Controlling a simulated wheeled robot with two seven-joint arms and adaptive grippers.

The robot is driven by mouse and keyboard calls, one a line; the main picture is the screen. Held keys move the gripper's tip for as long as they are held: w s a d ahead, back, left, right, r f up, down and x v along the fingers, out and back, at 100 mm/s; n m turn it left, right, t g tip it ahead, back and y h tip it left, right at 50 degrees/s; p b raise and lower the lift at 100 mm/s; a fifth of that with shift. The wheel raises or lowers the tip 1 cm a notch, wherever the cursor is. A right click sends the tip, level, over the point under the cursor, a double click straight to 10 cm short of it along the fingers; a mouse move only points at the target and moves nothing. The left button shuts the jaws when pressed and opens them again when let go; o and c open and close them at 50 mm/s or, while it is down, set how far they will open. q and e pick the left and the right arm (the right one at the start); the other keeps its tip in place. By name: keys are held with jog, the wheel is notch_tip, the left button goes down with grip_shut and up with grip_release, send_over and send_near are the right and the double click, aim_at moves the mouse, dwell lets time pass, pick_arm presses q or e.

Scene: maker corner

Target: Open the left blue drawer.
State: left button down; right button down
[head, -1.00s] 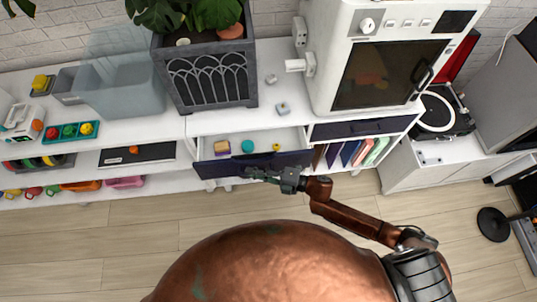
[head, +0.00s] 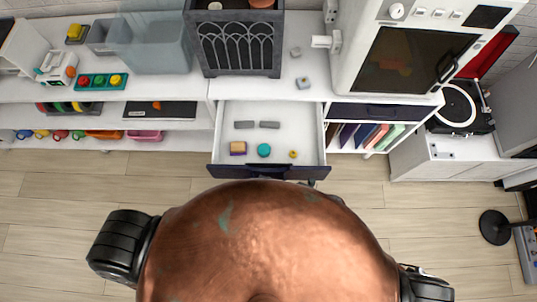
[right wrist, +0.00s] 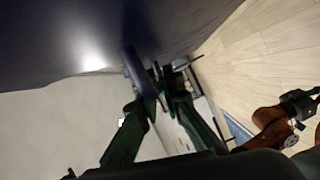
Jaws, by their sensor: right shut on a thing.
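The left blue drawer (head: 225,171) is pulled well out of the white unit in the head view, its interior showing. Inside lie a yellow and purple block (head: 237,148), a teal round piece (head: 264,150), a small yellow piece (head: 293,154) and two grey bars (head: 244,125). My right gripper (right wrist: 160,86) is shut on the drawer's handle (right wrist: 138,72) in the right wrist view, beside the dark blue front. In the head view my own body mostly hides this gripper. My left gripper is not seen.
The right blue drawer (head: 375,112) is shut, above a shelf of books (head: 365,135). A dark planter (head: 240,45) and a white oven-like machine (head: 400,60) stand on top. Wooden floor (head: 50,200) is clear in front of the unit.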

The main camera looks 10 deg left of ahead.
jog(key=c, duration=2.1)
grip_release()
jog(key=shift+d, duration=0.1)
jog(key=shift+d, duration=0.2)
jog(key=d, duration=0.3)
jog(key=s+d, duration=0.1)
jog(key=d, duration=0.3)
jog(key=s+d+r, duration=0.1)
jog(key=d, duration=0.3)
jog(key=shift+s+d, duration=0.1)
